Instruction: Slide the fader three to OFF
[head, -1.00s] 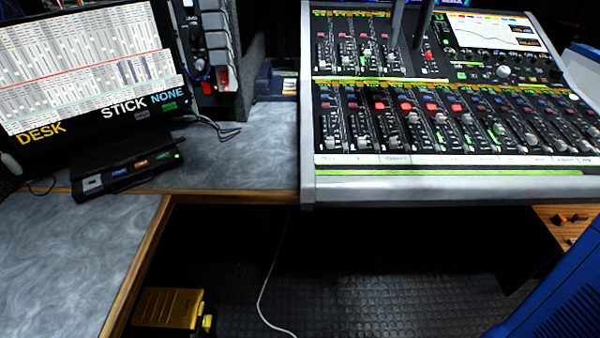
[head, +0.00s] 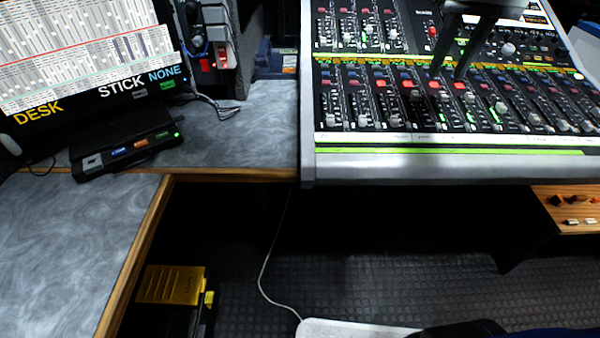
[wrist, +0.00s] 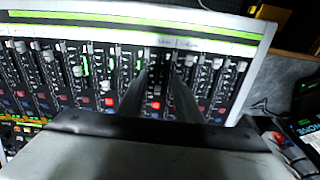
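The mixing console (head: 450,168) has a lower row of faders along its front and a shorter upper bank behind. The number labels are too small to read. Counting from the left of the lower row, the third fader (head: 394,121) has its pale cap near the front end of its slot. My gripper (head: 447,75) is above the lower bank, right of that fader, with its two dark fingers pointing down and apart. In the wrist view my gripper (wrist: 160,65) is open and empty, its fingers hiding parts of the strips between them. I cannot tell whether the tips touch the panel.
A monitor (head: 80,60) and a small black box with lit buttons (head: 125,155) stand on the grey desk (head: 60,240) at left. A yellow case (head: 170,285) is on the floor below. A wooden panel with knobs (head: 565,208) is at right. Dark floor lies before the console.

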